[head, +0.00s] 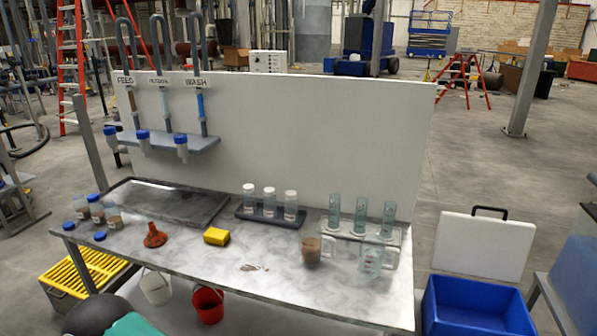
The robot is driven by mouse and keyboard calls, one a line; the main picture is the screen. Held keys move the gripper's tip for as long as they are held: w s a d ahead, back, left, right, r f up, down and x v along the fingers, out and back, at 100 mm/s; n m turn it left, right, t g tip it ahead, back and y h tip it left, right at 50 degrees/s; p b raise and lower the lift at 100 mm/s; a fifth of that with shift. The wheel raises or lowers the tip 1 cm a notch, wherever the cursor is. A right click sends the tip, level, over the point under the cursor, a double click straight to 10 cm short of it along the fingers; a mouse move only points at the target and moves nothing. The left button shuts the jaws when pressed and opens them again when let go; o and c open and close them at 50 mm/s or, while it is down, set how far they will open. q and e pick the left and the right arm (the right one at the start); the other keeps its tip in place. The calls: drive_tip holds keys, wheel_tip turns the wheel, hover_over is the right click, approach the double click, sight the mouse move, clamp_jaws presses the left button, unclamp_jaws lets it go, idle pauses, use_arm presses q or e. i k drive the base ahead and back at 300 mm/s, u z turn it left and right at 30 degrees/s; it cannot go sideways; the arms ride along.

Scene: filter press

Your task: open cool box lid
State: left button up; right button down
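The cool box is a blue open-topped box (478,308) on the floor to the right of the bench, in the head view. Its white lid (484,245) stands up behind it, leaning slightly back, with a black handle (490,211) at the top edge. The blue inside of the box shows, and its lower front is cut off by the frame edge. I see neither of my grippers in this view.
The bench (270,290) left of the box holds bottles, measuring cylinders, a beaker of brown liquid (311,250), a yellow sponge (216,236) and a red funnel (154,236). A blue-sided structure (575,280) stands close on the box's right. Open floor lies behind the lid.

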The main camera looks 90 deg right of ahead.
sight(472, 245)
drive_tip(key=u, duration=0.05)
drive_tip(key=k, duration=2.7)
drive_tip(key=u, duration=1.4)
drive_tip(key=i, duration=0.05)
drive_tip(key=z, duration=2.95)
drive_tip(key=i, duration=1)
